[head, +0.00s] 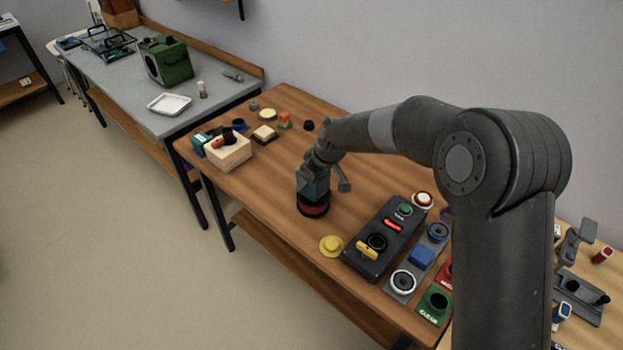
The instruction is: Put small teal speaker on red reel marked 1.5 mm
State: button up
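A small dark teal block, which looks like the teal speaker (311,190), stands upright on a round black and red reel (313,208) near the table's front edge. The reel's marking cannot be read. My gripper (327,187) points down over the speaker. One grey finger shows to the right, with a gap between it and the speaker. The other finger is not clearly seen, and my wrist hides part of the speaker's top.
A black control box (376,262) with buttons stands to the right, beside a yellow knob (331,246). The wooden table (270,190) is bare left of the reel.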

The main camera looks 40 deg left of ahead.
jog(key=shift+f, duration=0.3)
jog(key=shift+f, duration=0.15)
jog(key=o, duration=1.4)
jog(key=v, duration=1.2)
jog(key=shift+d, duration=0.1)
